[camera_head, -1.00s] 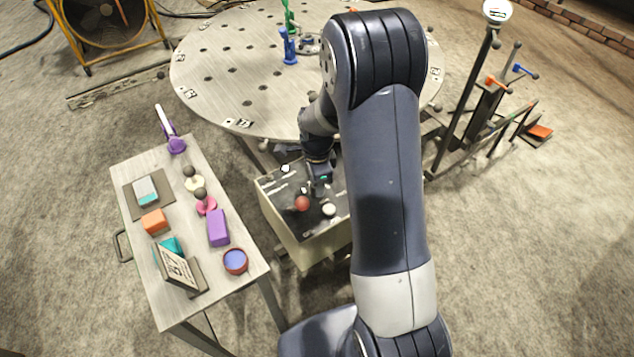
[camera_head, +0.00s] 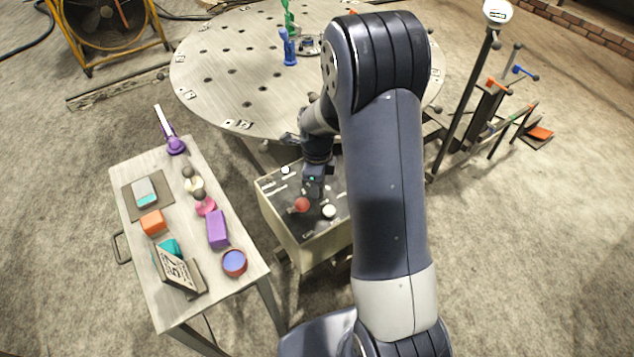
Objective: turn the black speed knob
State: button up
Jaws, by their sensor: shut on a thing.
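The control box (camera_head: 285,228) stands between the side table and the round table, with a dark panel on top. A red round knob (camera_head: 302,204) and a white round knob (camera_head: 329,211) sit near the panel's front edge. My gripper (camera_head: 312,192) points down at the panel just behind the red knob. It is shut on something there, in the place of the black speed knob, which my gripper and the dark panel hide. The fingertips are too small and dark to make out.
A side table (camera_head: 190,308) at left holds blocks, a purple box (camera_head: 217,229), a round bowl (camera_head: 234,262) and a sign (camera_head: 179,271). A round perforated table (camera_head: 215,75) stands behind. Posts with levers (camera_head: 463,105) stand at right. Carpet lies open at lower right.

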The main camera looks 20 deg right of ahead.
jog(key=o, duration=1)
jog(key=shift+r, duration=0.1)
notch_tip(320, 180, up, 11)
jog(key=shift+f+p, duration=0.2)
jog(key=shift+p, duration=0.25)
notch_tip(320, 180, down, 11)
jog(key=shift+r+b, duration=0.1)
jog(key=shift+b, duration=0.35)
